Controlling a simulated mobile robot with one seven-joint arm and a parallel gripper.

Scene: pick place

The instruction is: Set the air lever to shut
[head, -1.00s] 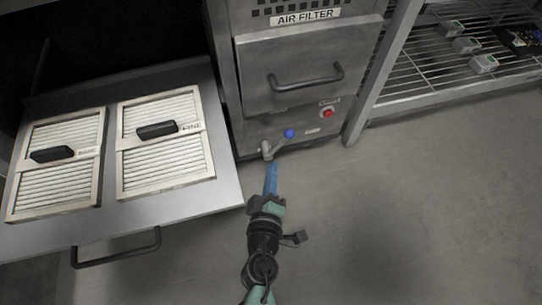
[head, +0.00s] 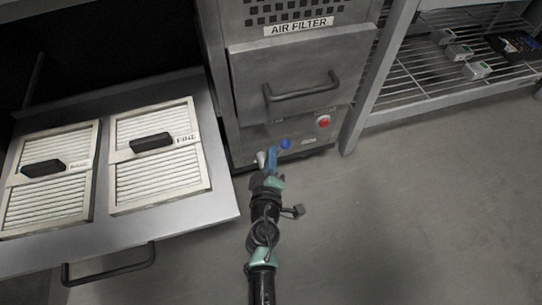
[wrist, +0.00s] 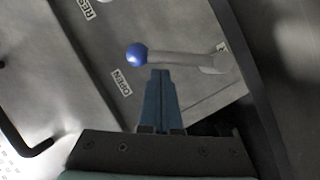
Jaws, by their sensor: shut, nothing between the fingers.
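The air lever is a grey rod with a blue ball knob (head: 285,143), low on the front of the air filter cabinet. In the wrist view the blue knob (wrist: 137,55) is at the left end of the rod (wrist: 182,58), and an OPEN label (wrist: 121,82) is on the panel near the knob. My gripper (head: 272,154) is in front of the lever, with its blue fingers together and empty. In the wrist view the fingertips (wrist: 160,73) are right beside the rod, close to the knob; I cannot tell whether they touch it.
A red button (head: 323,122) is right of the lever, below the closed drawer's handle (head: 303,88). An open drawer (head: 225,190) with two filters (head: 155,155) (head: 45,185) juts out at left. A wire shelf (head: 420,95) stands at right. The floor at right is clear.

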